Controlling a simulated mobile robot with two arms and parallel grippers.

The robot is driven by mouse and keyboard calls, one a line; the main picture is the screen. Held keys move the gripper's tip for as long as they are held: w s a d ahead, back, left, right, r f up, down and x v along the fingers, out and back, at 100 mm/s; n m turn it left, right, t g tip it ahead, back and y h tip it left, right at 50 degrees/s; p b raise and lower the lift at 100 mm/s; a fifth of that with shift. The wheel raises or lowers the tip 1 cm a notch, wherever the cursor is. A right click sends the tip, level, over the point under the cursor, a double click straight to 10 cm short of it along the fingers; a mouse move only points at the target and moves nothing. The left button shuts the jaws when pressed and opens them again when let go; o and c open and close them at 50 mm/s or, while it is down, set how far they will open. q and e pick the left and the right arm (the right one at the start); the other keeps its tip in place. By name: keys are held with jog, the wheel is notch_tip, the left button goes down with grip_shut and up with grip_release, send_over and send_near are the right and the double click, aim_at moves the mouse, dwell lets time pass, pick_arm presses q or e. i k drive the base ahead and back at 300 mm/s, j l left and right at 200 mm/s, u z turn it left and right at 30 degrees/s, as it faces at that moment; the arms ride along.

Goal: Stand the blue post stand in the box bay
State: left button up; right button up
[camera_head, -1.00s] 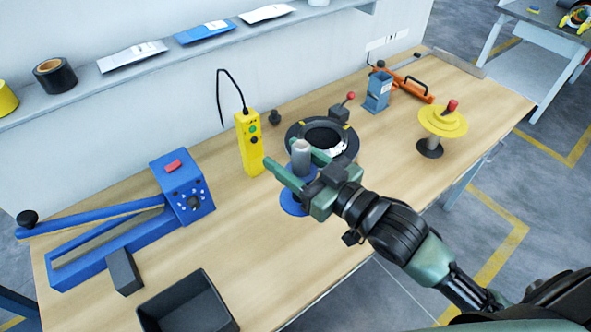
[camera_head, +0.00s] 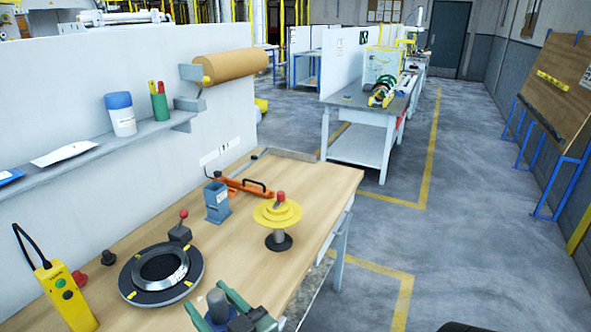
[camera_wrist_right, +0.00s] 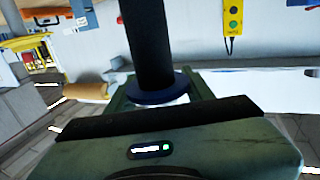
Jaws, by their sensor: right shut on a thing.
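The blue post stand, a grey post with a blue round base, is in my right gripper (camera_head: 208,299) at the bottom edge of the head view. Its grey post (camera_head: 217,304) stands up between the two green fingers, which are shut on it. In the right wrist view the post (camera_wrist_right: 146,45) looks dark and rises from a round blue flange (camera_wrist_right: 158,93) between the fingers. The stand's lower part is cut off in the head view. I cannot make out which place is the box bay. My left gripper is out of view.
On the wooden table (camera_head: 235,255) are a black ring (camera_head: 132,284), a yellow-topped spool stand (camera_head: 278,214), a blue-grey holder (camera_head: 216,202) and an orange tool (camera_head: 240,187). A yellow control box (camera_head: 66,297) is at left. Another bench (camera_head: 366,118) stands beyond open grey floor (camera_head: 470,220).

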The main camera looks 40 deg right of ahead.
aim_at(278, 175)
jog(key=l+u, duration=0.25)
jog(key=l, duration=2.55)
jog(key=i+l, duration=0.45)
jog(key=i+l+u, duration=0.1)
jog(key=i+l, duration=0.4)
jog(key=l, duration=0.1)
